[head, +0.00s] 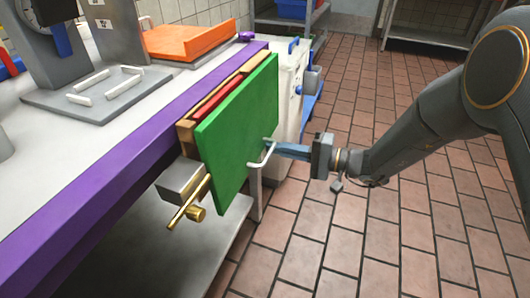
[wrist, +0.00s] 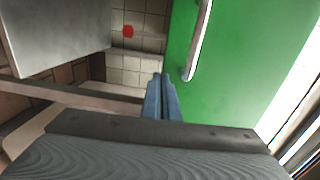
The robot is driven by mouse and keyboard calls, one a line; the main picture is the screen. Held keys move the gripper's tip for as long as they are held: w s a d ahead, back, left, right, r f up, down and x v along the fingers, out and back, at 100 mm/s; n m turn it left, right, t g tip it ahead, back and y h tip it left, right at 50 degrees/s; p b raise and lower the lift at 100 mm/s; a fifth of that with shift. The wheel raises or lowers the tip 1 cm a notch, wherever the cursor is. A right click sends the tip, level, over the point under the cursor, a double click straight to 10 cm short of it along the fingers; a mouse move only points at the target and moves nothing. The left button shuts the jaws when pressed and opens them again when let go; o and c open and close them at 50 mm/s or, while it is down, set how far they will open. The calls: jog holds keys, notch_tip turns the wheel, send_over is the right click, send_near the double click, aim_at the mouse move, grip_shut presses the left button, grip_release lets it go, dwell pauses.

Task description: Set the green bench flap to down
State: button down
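The green bench flap (head: 235,125) is a flat panel standing roughly upright along the purple front edge of the bench. A pale bar handle (head: 256,178) is fixed to its outer face. In the wrist view the flap (wrist: 235,85) fills the right side, with the handle (wrist: 198,42) near its left edge. My gripper (head: 278,148) has blue fingers pointing at the flap near the top of the handle. In the wrist view my gripper (wrist: 160,80) has its fingers together, left of the handle, with nothing visible between them. I cannot tell whether they touch the handle.
A brass rod and knob (head: 193,212) stick out by a grey block (head: 182,180) at the flap's near lower corner. A red piece (head: 217,98) and wood lie behind the flap. An orange board (head: 188,42) sits on the bench. Tiled floor (head: 340,235) is open at right.

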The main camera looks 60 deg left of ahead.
jog(key=shift+s+a+f, duration=0.15)
jog(key=shift+s+a, duration=0.2)
jog(key=shift+a, duration=0.2)
jog(key=shift+s+a, duration=0.1)
jog(key=f+p+v, duration=0.1)
jog(key=v, duration=1.3)
jog(key=shift+d, duration=0.3)
